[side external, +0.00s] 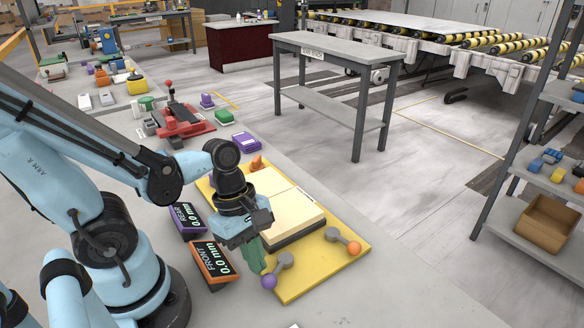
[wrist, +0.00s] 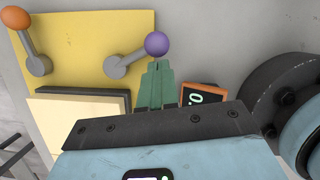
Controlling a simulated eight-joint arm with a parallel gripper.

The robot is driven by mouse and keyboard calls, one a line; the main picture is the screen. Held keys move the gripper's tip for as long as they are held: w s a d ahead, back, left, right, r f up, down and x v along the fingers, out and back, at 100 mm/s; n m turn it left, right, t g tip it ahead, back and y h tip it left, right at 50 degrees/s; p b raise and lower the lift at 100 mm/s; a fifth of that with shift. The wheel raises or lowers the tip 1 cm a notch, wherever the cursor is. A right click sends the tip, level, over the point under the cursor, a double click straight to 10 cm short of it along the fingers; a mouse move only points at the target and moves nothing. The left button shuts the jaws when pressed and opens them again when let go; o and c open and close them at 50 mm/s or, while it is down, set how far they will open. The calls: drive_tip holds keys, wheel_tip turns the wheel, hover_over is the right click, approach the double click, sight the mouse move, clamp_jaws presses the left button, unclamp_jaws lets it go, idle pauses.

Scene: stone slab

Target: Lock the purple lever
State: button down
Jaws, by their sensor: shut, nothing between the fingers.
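The purple lever is a grey arm with a purple ball knob (side external: 268,281) at the near corner of the yellow plate (side external: 300,290). Its arm runs from the knob to a grey pivot (side external: 286,260), pointing off toward the plate's near left edge. In the wrist view the purple knob (wrist: 158,44) lies just beyond the fingertips. My gripper (side external: 256,256) has green fingers, shut and empty, pointing down beside the lever; in the wrist view they (wrist: 157,66) are closed together. I cannot tell whether they touch the knob.
An orange-knobbed lever (side external: 354,248) sits on the same plate, right of the purple one. Cream blocks (side external: 282,216) on a dark base fill the plate's middle. An orange FRONT display (side external: 213,262) and a purple REAR display (side external: 187,220) stand left, close to my gripper.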

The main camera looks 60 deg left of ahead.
drive_tip(key=shift+d+n, duration=0.3)
drive_tip(key=shift+n, duration=0.2)
idle(0.3)
drive_tip(key=shift+d+n+t, duration=0.5)
drive_tip(key=shift+d+n, duration=0.1)
drive_tip(key=shift+n, duration=0.5)
drive_tip(key=shift+w+d, duration=0.35)
drive_tip(key=shift+d, duration=0.3)
drive_tip(key=shift+w+d, duration=0.3)
drive_tip(key=shift+d, duration=0.3)
drive_tip(key=shift+w+d, duration=0.6)
drive_tip(key=shift+w, duration=0.05)
drive_tip(key=shift+w+d, duration=0.1)
drive_tip(key=shift+w, duration=0.05)
drive_tip(key=shift+r, duration=0.1)
drive_tip(key=v, duration=1.2)
drive_tip(key=shift+d, duration=0.15)
